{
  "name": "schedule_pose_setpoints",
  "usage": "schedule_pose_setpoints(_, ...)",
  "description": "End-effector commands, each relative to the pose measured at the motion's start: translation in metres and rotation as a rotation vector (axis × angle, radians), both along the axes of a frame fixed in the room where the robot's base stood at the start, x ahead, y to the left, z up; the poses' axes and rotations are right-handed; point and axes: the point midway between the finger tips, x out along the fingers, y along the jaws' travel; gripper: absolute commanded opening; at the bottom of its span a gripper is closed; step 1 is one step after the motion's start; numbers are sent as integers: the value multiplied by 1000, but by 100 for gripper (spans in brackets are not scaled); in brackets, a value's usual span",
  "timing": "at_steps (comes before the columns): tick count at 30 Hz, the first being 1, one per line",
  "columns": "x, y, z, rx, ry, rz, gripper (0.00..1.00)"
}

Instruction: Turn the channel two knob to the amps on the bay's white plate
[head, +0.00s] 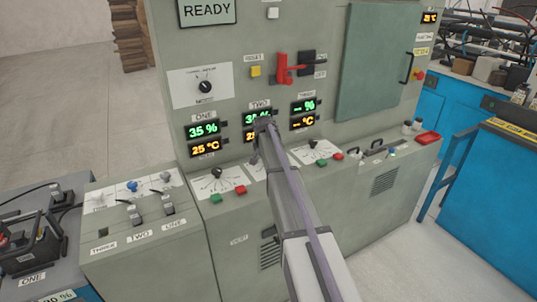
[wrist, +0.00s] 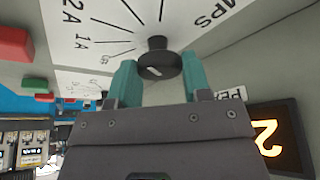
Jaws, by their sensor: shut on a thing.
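The channel two knob (wrist: 158,62) is black and round, with a short white mark on its face. It stands on a white dial plate (wrist: 110,30) with lines marked 1A, 2A and AMPS. My gripper (wrist: 157,78) has its teal fingers on both sides of the knob and is shut on it. In the head view my gripper (head: 264,124) reaches the console under the TWO label, and my arm hides the knob and most of its dial (head: 255,168). I cannot tell which line the knob points to.
The channel one knob (head: 217,173) and channel three knob (head: 312,143) flank my arm, with red and green buttons near them. At the lower left, a battery bay (head: 68,240) carries a white plate (head: 62,296), partly cut off, ending in "0 %". A red lever (head: 283,68) is above.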

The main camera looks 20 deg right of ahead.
Motion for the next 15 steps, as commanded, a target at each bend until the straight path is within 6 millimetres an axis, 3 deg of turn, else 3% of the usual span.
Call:
schedule_pose_setpoints(6,0,0,0,0,0,1,21)
schedule_pose_setpoints(7,0,0,0,0,0,1,46)
schedule_pose_setpoints(15,0,0,0,0,0,2,68)
